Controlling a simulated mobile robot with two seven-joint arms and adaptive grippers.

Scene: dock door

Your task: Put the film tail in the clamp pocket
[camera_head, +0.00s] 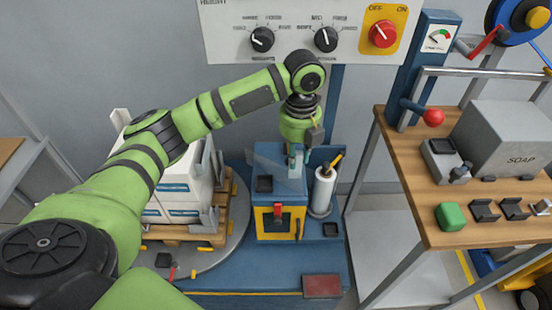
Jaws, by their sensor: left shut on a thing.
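My left arm comes in from the left and reaches over the blue machine. My left gripper (296,158) points down and is shut on the film tail (275,168), a pale, see-through sheet hanging above the top of the blue box. The fingertips are small here and partly merge with the film. The film's lower edge is hard to make out. My right gripper is not in view.
A yellow-framed front with a red lever (278,212) is below the pocket. A white film roll (323,190) stands right of the box. Wrapped cartons (180,190) sit on a pallet at left. A wooden bench (460,220) stands at right. A control panel (300,35) hangs above.

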